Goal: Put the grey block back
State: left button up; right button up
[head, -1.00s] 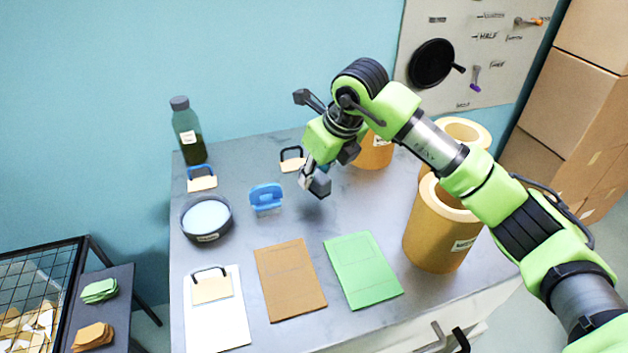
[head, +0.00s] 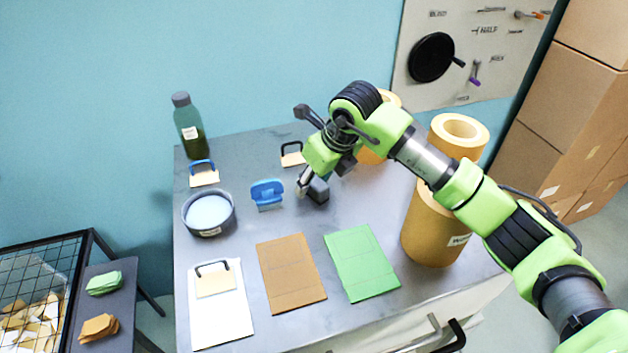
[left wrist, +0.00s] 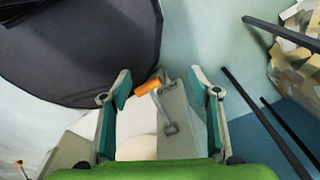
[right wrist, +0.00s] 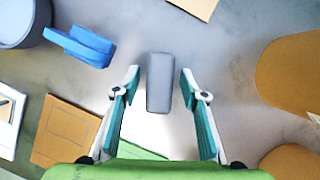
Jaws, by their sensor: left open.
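The grey block (right wrist: 160,82) stands out in the right wrist view, just ahead of and between the fingertips of my right gripper (right wrist: 158,85). In the head view the block (head: 318,191) is a dark shape on the grey table, partly hidden by the right gripper (head: 308,186). The right fingers are apart, with a gap on each side of the block; I cannot tell how far above the table they are. My left gripper (left wrist: 159,85) is open and empty in the left wrist view, away from the block. It is out of the head view.
A blue-handled tool (head: 267,193) stands left of the block. A round dish (head: 208,212), a bottle (head: 190,130) and brown (head: 291,273) and green (head: 361,262) sheets are on the table (head: 250,150). Kraft rolls (head: 430,232) stand at right, under my right arm.

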jog(key=shift+r, duration=0.25)
jog(key=b+v, duration=0.3)
jog(key=v, duration=0.8)
jog(key=shift+r, duration=0.3)
jog(key=shift+s+d+f, duration=0.1)
jog(key=shift+s, duration=0.05)
